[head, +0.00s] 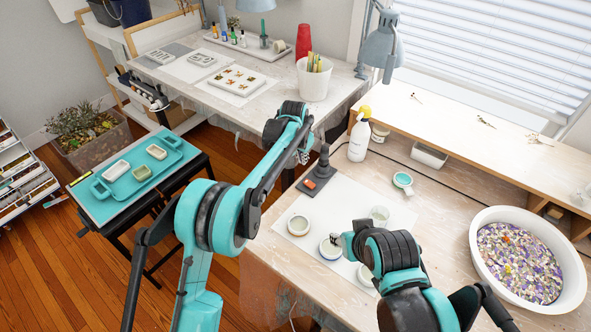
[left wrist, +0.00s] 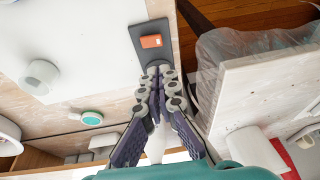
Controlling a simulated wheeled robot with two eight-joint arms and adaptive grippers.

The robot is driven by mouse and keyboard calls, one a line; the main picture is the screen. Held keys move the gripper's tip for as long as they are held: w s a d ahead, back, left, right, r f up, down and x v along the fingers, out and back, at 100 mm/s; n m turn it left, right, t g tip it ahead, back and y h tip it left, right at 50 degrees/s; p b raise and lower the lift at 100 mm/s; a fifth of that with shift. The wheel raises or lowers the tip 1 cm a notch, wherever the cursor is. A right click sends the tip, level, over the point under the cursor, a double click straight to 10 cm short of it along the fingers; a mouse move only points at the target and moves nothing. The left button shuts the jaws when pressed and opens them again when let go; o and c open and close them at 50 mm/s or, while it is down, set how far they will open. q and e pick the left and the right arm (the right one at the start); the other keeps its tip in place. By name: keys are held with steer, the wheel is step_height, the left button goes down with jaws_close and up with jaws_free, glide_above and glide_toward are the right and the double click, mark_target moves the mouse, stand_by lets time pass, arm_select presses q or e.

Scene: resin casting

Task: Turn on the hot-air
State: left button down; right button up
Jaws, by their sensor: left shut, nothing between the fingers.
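The hot-air tool (head: 322,168) is a dark grey device with a flat base and an upright part, on the left edge of the white sheet on the workbench. An orange switch (head: 310,184) sits on its base; it also shows in the left wrist view (left wrist: 151,41). My left gripper (head: 303,157) is shut and empty, beside the tool near the bench edge. In the left wrist view its fingertips (left wrist: 160,70) are together and overlap the tool's end; I cannot tell whether they touch. My right gripper (head: 338,240) is low near a round mould, largely hidden by its arm.
Round moulds (head: 299,224) and a clear cup (head: 380,214) stand on the white sheet (head: 345,195). A spray bottle (head: 359,138) and a teal-rimmed round item (head: 403,180) are behind. A white tub of coloured chips (head: 478,260) is at right. A second table (head: 190,90) is at back left.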

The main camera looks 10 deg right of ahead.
mark_target(305, 181)
arm_select(q)
steer(key=shift+w+d+f, duration=0.1)
steer(key=shift+d+f, duration=0.1)
steer(key=b+x, duration=0.1)
steer(key=x, duration=0.3)
steer(key=b+x, duration=0.2)
steer(key=x, duration=0.2)
steer(key=a+b+x, duration=0.1)
steer(key=x, duration=0.4)
steer(key=shift+f, duration=0.15)
steer(key=shift+f+b, duration=0.35)
